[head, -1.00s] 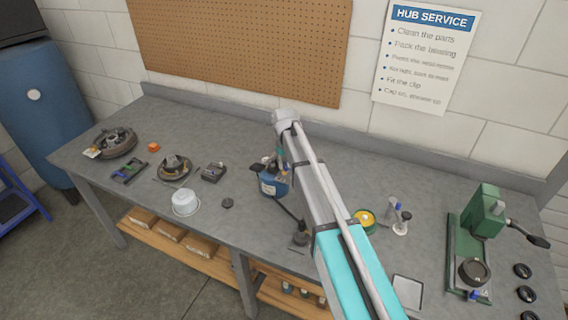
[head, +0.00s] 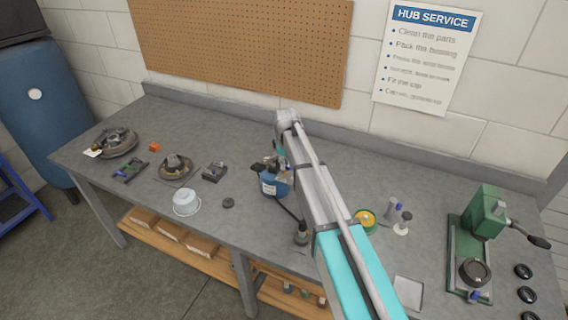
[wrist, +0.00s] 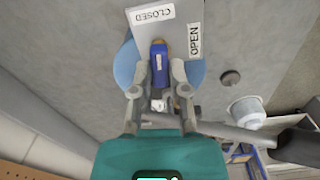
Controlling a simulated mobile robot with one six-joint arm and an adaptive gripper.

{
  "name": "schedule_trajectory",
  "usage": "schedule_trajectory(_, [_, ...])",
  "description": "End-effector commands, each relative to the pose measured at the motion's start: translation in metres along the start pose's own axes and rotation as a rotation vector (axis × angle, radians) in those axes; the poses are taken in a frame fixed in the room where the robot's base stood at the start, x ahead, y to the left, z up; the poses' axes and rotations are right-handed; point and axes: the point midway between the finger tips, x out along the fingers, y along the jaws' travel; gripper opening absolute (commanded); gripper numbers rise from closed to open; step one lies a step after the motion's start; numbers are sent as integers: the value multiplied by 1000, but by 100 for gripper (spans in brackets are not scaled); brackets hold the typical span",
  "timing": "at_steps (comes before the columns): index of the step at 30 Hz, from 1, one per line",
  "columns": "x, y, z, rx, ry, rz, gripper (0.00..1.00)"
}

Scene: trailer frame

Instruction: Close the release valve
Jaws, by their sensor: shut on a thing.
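The release valve's blue lever (wrist: 159,70) shows in the middle of the wrist view, with a brownish end at its top. My gripper (wrist: 157,78) has one finger on each side of the lever and is shut on it. The lever points up the picture, towards the CLOSED label (wrist: 151,13). The OPEN label (wrist: 195,40) is to its right. The labels are on a grey plate over a round blue body (wrist: 124,62). In the head view, the blue unit (head: 271,186) stands on the bench, and my arm hides part of it and the lever.
A dark-gripped bar (wrist: 298,146) reaches out to the lower right in the wrist view. A white tub (head: 187,203) and a small dark puck (head: 228,203) stand left of the unit. A yellow tin (head: 366,220) and green press (head: 484,215) are to the right.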

Motion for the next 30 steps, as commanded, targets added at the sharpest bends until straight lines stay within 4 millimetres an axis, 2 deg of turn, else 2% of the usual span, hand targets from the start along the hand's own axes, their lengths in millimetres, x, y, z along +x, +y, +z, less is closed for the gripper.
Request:
schedule_trajectory(9, [0, 2, 2, -128, -4, 3, 0])
schedule_trajectory(23, [0, 3, 3, -143, -5, 4, 0])
schedule_trajectory(24, [0, 3, 3, -142, -5, 4, 29])
schedule_trajectory(28, [0, 3, 2, -142, -4, 3, 53])
schedule_trajectory(30, [0, 3, 2, -142, -3, 2, 56])
